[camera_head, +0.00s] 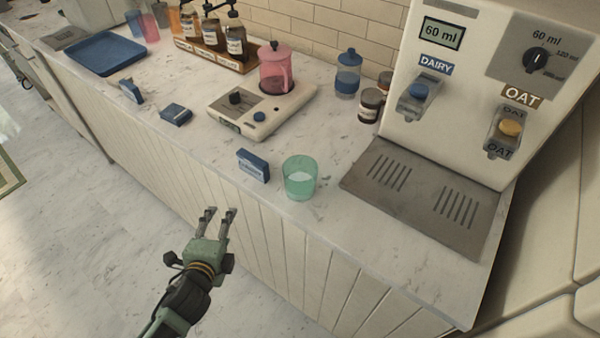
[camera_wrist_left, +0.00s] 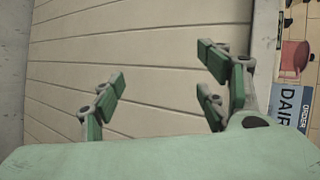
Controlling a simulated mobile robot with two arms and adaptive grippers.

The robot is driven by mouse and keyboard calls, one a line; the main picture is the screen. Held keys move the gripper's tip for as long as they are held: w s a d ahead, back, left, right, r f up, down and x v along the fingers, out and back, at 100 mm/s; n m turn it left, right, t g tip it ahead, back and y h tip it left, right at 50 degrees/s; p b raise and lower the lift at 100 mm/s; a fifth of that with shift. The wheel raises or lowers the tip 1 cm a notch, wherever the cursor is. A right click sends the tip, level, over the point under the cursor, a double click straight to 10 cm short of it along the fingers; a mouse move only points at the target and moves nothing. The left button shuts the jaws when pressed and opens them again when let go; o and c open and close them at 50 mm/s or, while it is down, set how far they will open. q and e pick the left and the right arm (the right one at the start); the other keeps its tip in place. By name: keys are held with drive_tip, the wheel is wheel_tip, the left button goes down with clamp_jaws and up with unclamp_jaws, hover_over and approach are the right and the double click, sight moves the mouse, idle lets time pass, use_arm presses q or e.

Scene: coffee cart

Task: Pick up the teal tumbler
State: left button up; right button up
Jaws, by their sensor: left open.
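The teal tumbler (camera_head: 299,180) is a see-through cup standing upright near the front edge of the counter, left of the drink dispenser. My left gripper (camera_head: 218,212) is open and empty. It is in front of the counter, to the left of the tumbler and apart from it. In the left wrist view the spread fingers of my left gripper (camera_wrist_left: 160,95) face the panelled counter front, with nothing between them. The tumbler does not show there. My right gripper is in neither view.
A blue box (camera_head: 253,165) stands close to the tumbler's left. The dispenser's drip tray (camera_head: 415,198) is at its right. Behind are a scale-like device (camera_head: 245,122) with a pink pitcher (camera_head: 274,68), a blue bottle (camera_head: 347,75) and dark jars. A blue tray (camera_head: 107,54) lies far left.

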use_arm(q)
drive_tip(key=w+d+r+m+t+h+p, duration=0.1)
drive_tip(key=d+r+m+t, duration=0.15)
drive_tip(key=r, duration=0.45)
drive_tip(key=w+d+r+m+t+h, duration=0.1)
drive_tip(key=r+m, duration=0.3)
drive_tip(key=r, duration=0.4)
drive_tip(key=m+g+h, duration=0.5)
drive_tip(key=m+h, duration=0.5)
drive_tip(key=m, duration=1)
approach(311, 170)
drive_tip(key=shift+s+a+r+t+p, duration=0.15)
drive_tip(key=shift+s+a+t+p, duration=0.1)
drive_tip(key=shift+s+a+p, duration=0.1)
drive_tip(key=shift+w+d, duration=0.1)
drive_tip(key=shift+d, duration=0.25)
drive_tip(key=p+x, duration=0.2)
drive_tip(key=x, duration=0.4)
drive_tip(key=shift+w+d+p, duration=0.1)
drive_tip(key=shift+w+p, duration=0.05)
drive_tip(key=shift+p, duration=0.2)
drive_tip(key=shift+w+d+f, duration=0.25)
drive_tip(key=shift+d+f, duration=0.05)
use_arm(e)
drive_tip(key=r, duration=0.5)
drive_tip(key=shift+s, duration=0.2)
